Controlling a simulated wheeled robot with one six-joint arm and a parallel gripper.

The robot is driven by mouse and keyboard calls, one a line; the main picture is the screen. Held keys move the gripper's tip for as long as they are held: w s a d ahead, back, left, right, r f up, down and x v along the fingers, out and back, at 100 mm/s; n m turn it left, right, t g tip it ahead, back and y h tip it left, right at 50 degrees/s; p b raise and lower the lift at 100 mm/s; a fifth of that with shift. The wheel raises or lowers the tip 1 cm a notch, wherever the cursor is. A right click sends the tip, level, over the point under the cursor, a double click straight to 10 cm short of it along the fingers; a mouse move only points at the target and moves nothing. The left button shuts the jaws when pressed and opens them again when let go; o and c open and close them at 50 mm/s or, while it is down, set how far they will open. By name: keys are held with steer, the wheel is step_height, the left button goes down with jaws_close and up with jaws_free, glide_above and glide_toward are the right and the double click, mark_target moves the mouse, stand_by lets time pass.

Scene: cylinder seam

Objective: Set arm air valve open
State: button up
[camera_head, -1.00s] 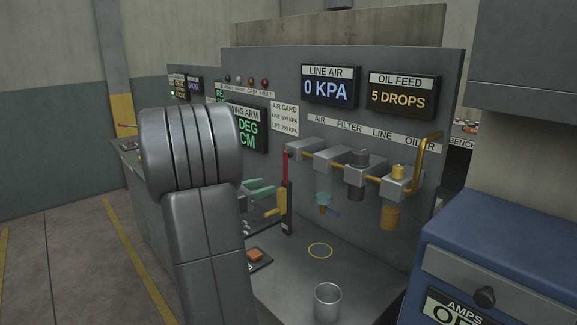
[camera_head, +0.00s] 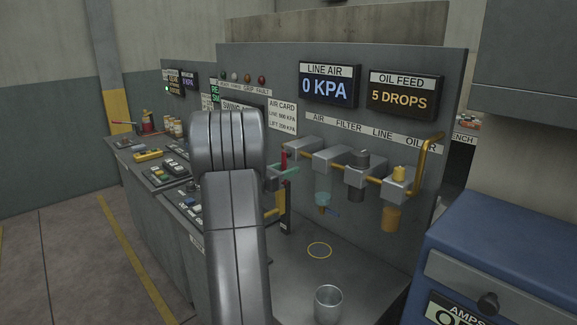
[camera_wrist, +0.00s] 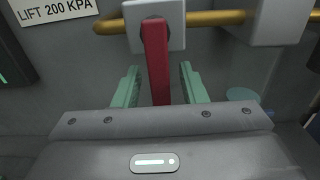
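The air valve shows in the wrist view as a pale square block (camera_wrist: 150,30) on a yellow pipe, with a red lever (camera_wrist: 156,65) hanging down from it. My gripper (camera_wrist: 159,85) is open, its two green fingers on either side of the lever with a visible gap at each side. In the head view the red lever (camera_head: 284,157) is at the left end of the pipe row, partly hidden by my gripper (camera_head: 285,170) and arm. The line air display (camera_head: 328,84) reads 0 KPA.
To the right on the same pipe are the filter, a dark-knobbed line unit (camera_head: 357,170) and a yellow-capped oiler (camera_head: 397,183). A metal cup (camera_head: 328,304) stands on the bench below. A blue cabinet (camera_head: 505,245) is at the right. The bench around the yellow ring is clear.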

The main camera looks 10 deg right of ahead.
steer(key=shift+w+d, duration=0.35)
steer(key=shift+d, duration=0.15)
jaws_close()
steer(key=shift+f, duration=0.1)
